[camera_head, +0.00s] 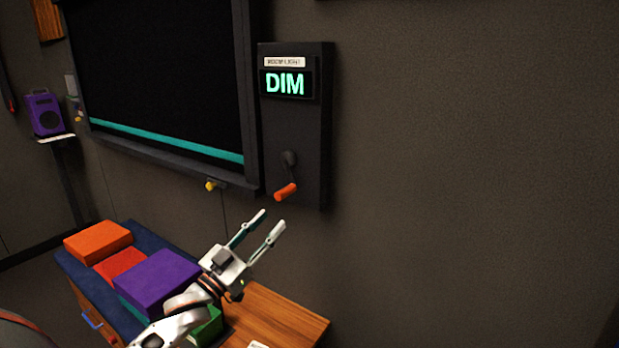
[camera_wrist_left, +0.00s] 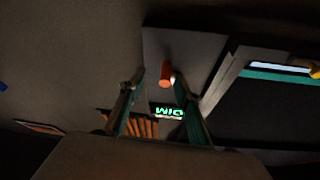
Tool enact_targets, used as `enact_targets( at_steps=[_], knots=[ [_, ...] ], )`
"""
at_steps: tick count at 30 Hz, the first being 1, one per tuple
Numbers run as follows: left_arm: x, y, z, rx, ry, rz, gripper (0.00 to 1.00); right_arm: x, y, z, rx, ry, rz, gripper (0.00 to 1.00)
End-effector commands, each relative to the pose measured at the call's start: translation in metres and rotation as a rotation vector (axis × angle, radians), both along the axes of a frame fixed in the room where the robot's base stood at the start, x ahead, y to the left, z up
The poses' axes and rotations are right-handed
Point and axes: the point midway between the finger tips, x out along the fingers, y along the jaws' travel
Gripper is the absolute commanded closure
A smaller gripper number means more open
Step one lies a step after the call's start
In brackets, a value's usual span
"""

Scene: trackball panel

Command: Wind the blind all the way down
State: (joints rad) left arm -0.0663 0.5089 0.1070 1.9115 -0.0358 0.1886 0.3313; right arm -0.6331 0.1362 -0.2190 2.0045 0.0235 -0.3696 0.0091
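The blind (camera_head: 160,75) is a black sheet in a dark frame, with a teal bottom bar (camera_head: 165,140) near the sill. In the left wrist view, which is upside down, a pale bright strip (camera_wrist_left: 280,65) lies between the teal bar (camera_wrist_left: 275,77) and the frame. The crank's orange handle (camera_head: 285,192) hangs below its pivot (camera_head: 289,158) on a dark wall panel. My left gripper (camera_head: 264,220) is open and empty, below and left of the handle, apart from it. In the left wrist view the handle (camera_wrist_left: 166,75) shows beyond and between the fingertips. My right gripper is not in view.
The panel (camera_head: 310,135) carries a lit display (camera_head: 286,84) reading DIM. A yellow knob (camera_head: 212,185) sits under the frame. Below my left arm is a wooden cabinet (camera_head: 285,315) with coloured boxes, including a purple one (camera_head: 158,281). The wall at right is bare.

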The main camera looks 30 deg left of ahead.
Motion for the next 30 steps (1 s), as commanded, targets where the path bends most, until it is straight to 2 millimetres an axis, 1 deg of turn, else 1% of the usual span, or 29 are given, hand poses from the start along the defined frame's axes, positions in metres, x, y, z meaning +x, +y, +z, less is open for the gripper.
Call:
enact_targets(
  at_steps=[1,3,8,21,25,30],
  knots=[
    [0.002,0.009,0.017,0.007,-0.017,0.009,0.67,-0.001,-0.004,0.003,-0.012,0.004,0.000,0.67],
    [0.003,0.017,0.024,0.010,-0.026,0.018,0.67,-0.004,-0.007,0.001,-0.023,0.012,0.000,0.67],
    [0.010,0.020,0.029,0.013,-0.032,0.022,0.67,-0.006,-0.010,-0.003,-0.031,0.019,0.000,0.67],
    [0.063,0.012,0.050,0.013,-0.031,0.022,0.67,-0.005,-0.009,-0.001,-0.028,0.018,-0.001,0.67],
    [0.072,0.010,0.053,0.013,-0.030,0.021,0.67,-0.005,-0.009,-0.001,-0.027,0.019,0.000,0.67],
    [0.076,0.009,0.054,0.013,-0.028,0.021,0.67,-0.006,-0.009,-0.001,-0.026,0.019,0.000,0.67]
  ],
)
